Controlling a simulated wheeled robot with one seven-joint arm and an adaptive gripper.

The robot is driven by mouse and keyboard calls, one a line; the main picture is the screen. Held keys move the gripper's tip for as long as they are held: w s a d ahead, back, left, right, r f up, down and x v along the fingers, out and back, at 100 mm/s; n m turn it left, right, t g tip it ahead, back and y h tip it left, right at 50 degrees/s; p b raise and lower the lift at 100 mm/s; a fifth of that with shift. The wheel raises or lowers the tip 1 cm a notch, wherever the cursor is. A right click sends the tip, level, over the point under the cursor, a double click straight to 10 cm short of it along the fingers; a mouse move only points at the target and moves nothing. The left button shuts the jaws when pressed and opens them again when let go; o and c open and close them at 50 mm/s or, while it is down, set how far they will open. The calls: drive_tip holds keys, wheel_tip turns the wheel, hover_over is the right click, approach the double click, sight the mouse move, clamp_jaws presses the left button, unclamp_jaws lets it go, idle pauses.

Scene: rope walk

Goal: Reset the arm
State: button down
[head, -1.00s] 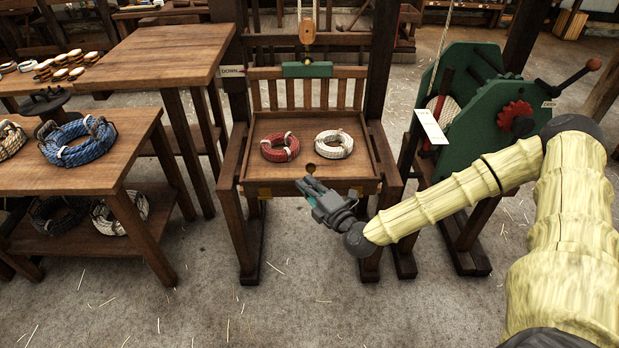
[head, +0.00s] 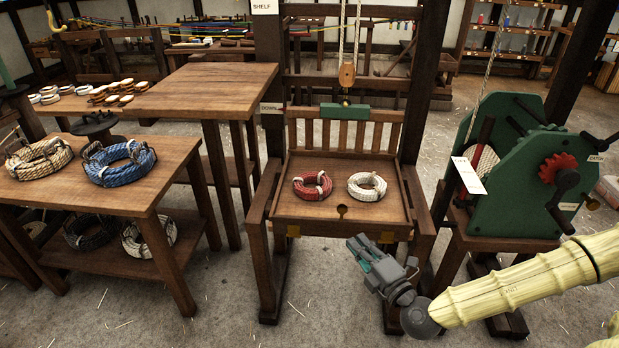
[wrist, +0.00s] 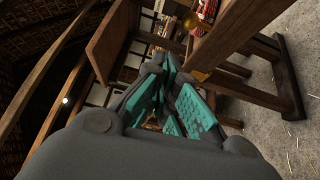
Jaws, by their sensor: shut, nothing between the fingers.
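My gripper (head: 360,248) is at the end of my pale yellow arm, in front of and below the front edge of the wooden hoist tray (head: 300,210). It is shut and empty, and it points up and to the left in the head view. In the wrist view its teal-padded fingers (wrist: 168,75) are together, with the wooden stand's parts behind them. A red rope coil (head: 312,186) and a white rope coil (head: 367,187) lie side by side on the tray, apart from my gripper.
A green winch (head: 515,185) with a crank stands at the right, near my arm. A bench (head: 160,190) with a blue coil (head: 120,165) and a tan coil (head: 38,160) is at the left. A higher table (head: 215,85) stands behind it. Floor in front is clear.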

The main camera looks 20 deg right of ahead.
drive_tip(key=s+a+f+n+g+y, duration=0.3)
drive_tip(key=s+a+n+g+y, duration=0.3)
drive_tip(key=a, duration=0.4)
drive_tip(key=s+a+f+n+g+y, duration=0.2)
drive_tip(key=s+a+n+g+y, duration=0.15)
drive_tip(key=s+a+n, duration=0.4)
drive_tip(key=s+a+f+n+g, duration=0.35)
drive_tip(key=s+n+g, duration=0.25)
drive_tip(key=s, duration=0.2)
drive_tip(key=s+a+f+n+g, duration=0.3)
drive_tip(key=s+f+n+g, duration=0.25)
drive_tip(key=s, duration=0.25)
drive_tip(key=s+d+f+n+g+h, duration=0.3)
drive_tip(key=s+d+f+n+h, duration=0.75)
drive_tip(key=n, duration=0.25)
drive_tip(key=w+d+f+n+t+h, duration=0.3)
drive_tip(key=w+d+n+t, duration=0.3)
drive_tip(key=w+n, duration=0.5)
drive_tip(key=d+f+n, duration=0.1)
drive_tip(key=d, duration=0.1)
drive_tip(key=shift+d+n, duration=0.3)
